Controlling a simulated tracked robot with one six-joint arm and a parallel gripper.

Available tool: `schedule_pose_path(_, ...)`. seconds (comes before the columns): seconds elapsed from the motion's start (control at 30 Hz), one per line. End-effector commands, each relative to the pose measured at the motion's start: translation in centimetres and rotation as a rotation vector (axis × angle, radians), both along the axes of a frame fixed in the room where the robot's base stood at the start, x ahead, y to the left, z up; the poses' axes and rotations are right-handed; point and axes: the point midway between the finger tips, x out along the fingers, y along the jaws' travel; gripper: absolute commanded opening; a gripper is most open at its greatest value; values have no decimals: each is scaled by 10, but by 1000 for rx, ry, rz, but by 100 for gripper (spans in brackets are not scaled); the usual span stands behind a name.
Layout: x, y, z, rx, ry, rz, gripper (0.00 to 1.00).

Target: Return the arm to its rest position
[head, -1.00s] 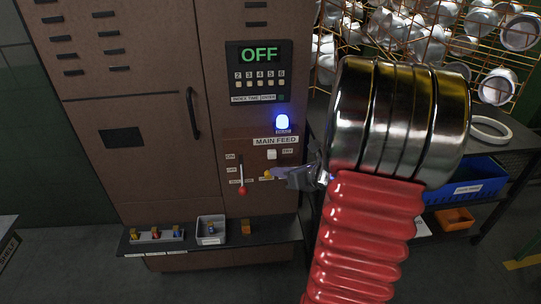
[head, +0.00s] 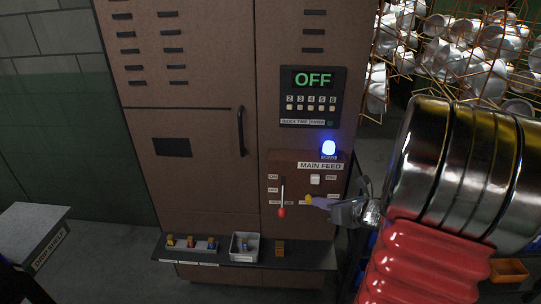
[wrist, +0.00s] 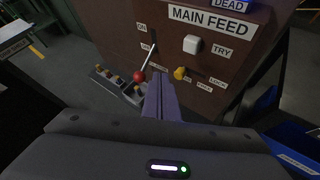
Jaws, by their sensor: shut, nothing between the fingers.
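My gripper (head: 322,203) is at the right of the main feed panel in the head view, with my red and chrome arm behind it. In the wrist view my gripper (wrist: 158,78) is shut and empty, fingers pointing at the panel. A yellow knob (head: 308,199) shows close by the fingertips in the head view. In the wrist view the yellow knob (wrist: 180,73) stands just right of the fingers, seemingly apart from them. A lever with a red ball (head: 281,211) hangs down to the left.
The brown cabinet (head: 205,190) carries a display reading OFF (head: 313,79), a lit blue lamp (head: 328,147) and a white button (head: 315,179). A ledge (head: 300,256) with small parts and a grey bin (head: 244,244) juts out below. A wire rack of pots (head: 480,50) stands at right.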

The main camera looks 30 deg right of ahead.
Motion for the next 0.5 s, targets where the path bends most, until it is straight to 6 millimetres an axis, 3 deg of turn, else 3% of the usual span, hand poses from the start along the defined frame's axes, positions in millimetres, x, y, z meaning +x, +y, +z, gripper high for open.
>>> schedule_pose_path(0.37, -1, 1, -1, -60, 1, 39, 0)
schedule_pose_path(0.5, -10, 18, -14, -177, 43, 181, 0)
